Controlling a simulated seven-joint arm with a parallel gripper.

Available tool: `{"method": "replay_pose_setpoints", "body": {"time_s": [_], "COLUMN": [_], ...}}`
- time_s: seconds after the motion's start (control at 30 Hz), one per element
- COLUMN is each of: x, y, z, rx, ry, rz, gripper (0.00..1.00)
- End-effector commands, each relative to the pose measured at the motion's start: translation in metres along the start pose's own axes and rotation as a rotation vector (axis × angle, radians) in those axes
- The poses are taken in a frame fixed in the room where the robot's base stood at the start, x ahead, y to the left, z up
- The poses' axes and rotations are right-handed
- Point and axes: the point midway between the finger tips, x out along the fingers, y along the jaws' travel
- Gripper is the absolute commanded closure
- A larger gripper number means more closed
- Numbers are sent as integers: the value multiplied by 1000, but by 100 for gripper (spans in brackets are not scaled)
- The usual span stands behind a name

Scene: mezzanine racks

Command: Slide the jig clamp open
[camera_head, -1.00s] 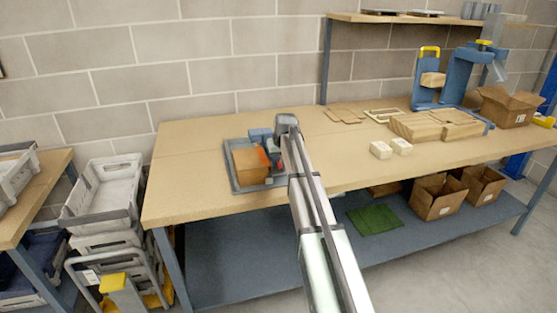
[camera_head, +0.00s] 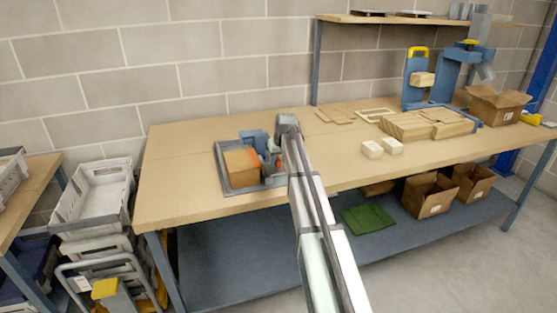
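The jig is a shallow grey tray-like base (camera_head: 226,172) on the left part of the wooden bench. A wooden block (camera_head: 241,163) sits in it. Blue clamp parts (camera_head: 252,138) stand behind and right of the block. A small orange-red piece (camera_head: 277,162) shows at the jig's right side, partly covered by my arm. My arm reaches up from the bottom of the view and ends over the jig's right side. My gripper (camera_head: 270,157) is small, dark and mostly hidden there; its fingers cannot be made out, nor whether it touches the clamp.
Two pale blocks (camera_head: 382,147), wooden boards (camera_head: 425,124) and a blue press-like fixture (camera_head: 452,75) stand farther right on the bench (camera_head: 190,145). Open cardboard boxes (camera_head: 430,196) and a green cloth (camera_head: 367,218) lie on the lower shelf. Stacked crates (camera_head: 92,195) stand left.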

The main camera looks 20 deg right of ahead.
Motion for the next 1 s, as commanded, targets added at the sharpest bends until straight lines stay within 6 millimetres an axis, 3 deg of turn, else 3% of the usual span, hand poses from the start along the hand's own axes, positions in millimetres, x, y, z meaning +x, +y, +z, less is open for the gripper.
{"method": "replay_pose_setpoints", "body": {"time_s": [0.27,0.7,1.0], "x": [-14,-94,-131], "y": [-1,0,0], "z": [0,0,0], "rx": [0,0,0], "ry": [1,2,1], "rz": [-1,0,0], "gripper": [55,55,55]}}
